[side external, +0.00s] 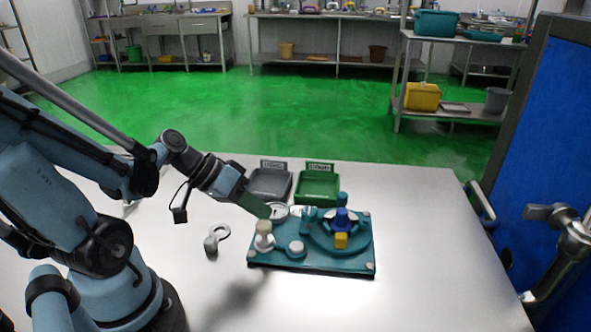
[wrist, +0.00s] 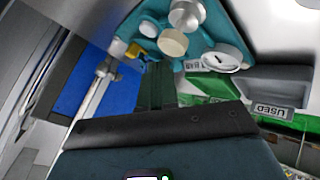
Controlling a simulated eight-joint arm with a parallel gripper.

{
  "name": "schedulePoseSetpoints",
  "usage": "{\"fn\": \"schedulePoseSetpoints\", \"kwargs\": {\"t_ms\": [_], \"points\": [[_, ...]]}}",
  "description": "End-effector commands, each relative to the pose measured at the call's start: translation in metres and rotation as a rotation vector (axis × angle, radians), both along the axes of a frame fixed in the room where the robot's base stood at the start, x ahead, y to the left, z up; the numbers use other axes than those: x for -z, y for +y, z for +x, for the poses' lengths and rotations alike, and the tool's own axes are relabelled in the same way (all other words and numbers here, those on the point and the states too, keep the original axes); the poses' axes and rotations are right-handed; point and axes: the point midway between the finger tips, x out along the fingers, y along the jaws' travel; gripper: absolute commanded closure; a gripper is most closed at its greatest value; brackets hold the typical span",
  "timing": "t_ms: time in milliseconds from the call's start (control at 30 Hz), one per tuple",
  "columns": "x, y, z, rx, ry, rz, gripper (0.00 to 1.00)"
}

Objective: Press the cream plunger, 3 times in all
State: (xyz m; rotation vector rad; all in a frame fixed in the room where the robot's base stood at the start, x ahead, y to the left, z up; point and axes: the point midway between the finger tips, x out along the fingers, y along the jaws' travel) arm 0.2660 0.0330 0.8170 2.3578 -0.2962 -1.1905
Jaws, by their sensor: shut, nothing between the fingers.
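The cream plunger (side external: 263,228) stands upright at the left end of the teal board (side external: 318,266). In the wrist view its round cream cap (wrist: 173,42) shows just beyond my fingertips. My gripper (side external: 266,212) is shut and empty, tilted down, with its green fingers close above and behind the plunger cap. The shut fingers also show in the wrist view (wrist: 157,72). I cannot tell whether the tips touch the cap.
On the board are a white dial (side external: 278,210), a pale round button (side external: 296,247), a blue knob (side external: 342,217) and a yellow block (side external: 341,241). A grey tray (side external: 269,184) and a green tray (side external: 317,188) stand behind. A ring-ended tool (side external: 212,243) lies left.

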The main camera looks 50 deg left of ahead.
Motion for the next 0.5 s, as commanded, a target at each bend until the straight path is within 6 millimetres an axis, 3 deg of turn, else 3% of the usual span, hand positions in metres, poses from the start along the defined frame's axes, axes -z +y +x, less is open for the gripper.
{"fn": "schedulePoseSetpoints", "kwargs": {"t_ms": [500], "points": [[-0.0074,-0.0002,0.0,0.0,-0.001,-0.001,1.0]]}}
